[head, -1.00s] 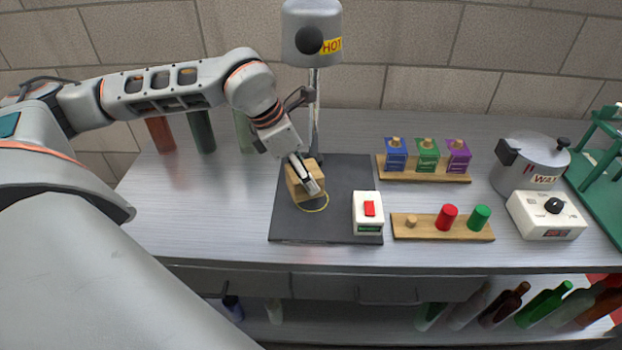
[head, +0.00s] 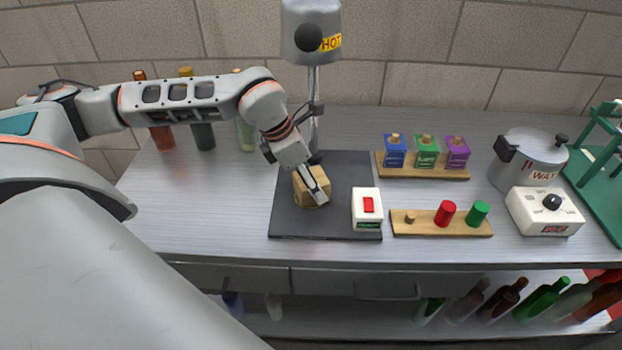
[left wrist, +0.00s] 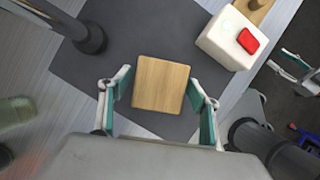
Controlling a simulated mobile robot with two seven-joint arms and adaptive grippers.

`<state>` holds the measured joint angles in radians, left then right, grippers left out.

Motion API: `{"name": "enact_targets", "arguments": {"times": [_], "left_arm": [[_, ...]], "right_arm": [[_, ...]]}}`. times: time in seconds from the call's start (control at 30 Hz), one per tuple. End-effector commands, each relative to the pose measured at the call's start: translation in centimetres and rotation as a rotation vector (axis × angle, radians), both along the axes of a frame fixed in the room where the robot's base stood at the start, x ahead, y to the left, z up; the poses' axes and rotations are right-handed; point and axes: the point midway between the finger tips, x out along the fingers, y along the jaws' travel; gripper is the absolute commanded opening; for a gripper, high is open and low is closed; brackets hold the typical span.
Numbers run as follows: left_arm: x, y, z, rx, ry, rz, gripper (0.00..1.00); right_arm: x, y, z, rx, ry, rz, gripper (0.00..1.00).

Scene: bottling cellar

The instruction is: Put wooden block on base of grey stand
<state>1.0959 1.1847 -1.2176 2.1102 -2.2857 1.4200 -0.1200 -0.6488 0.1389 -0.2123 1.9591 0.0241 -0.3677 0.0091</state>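The wooden block (head: 307,188) rests on the dark grey base (head: 347,178) of the grey stand, in front of its post. The stand's grey head (head: 311,32) carries a "HOT" label. In the left wrist view, the block's flat square top (left wrist: 160,84) lies between the fingers. My left gripper (head: 318,193) reaches down around the block. In the left wrist view my left gripper (left wrist: 158,78) is open, with dark base showing between the left finger and the block. The block's underside is hidden.
A white box with a red switch (head: 367,209) sits on the base, right of the block. Further right are a peg board (head: 441,230), a rack of coloured blocks (head: 425,174), a pot (head: 527,160) and a white dial box (head: 545,211). Bottles stand at the back left.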

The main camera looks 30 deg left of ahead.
Motion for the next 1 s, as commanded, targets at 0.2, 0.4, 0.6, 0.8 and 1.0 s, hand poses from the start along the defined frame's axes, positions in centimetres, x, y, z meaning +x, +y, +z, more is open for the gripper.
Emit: {"name": "enact_targets", "arguments": {"times": [0.2, 0.4, 0.6, 0.8, 1.0], "left_arm": [[0.0, 0.0, 0.1, -0.001, -0.001, 0.000, 0.65], [0.0, 0.0, 0.7, 0.000, -0.002, 0.000, 0.65], [-0.9, 0.8, 3.3, 0.000, -0.004, 0.002, 0.65], [-1.8, 1.4, 6.1, -0.001, -0.003, 0.002, 0.65], [-2.3, 1.6, 7.3, 0.000, -0.003, -0.001, 0.65]], "right_arm": [[0.0, 0.0, 0.0, -0.001, 0.000, 0.001, 0.40], [0.1, 0.0, 0.5, 0.000, -0.002, 0.001, 0.40], [0.2, 0.0, 0.5, 0.001, -0.007, 0.001, 0.40], [0.2, 0.0, 0.4, 0.001, -0.006, 0.000, 0.40], [0.2, 0.0, 0.4, 0.001, -0.006, 0.000, 0.40]]}}
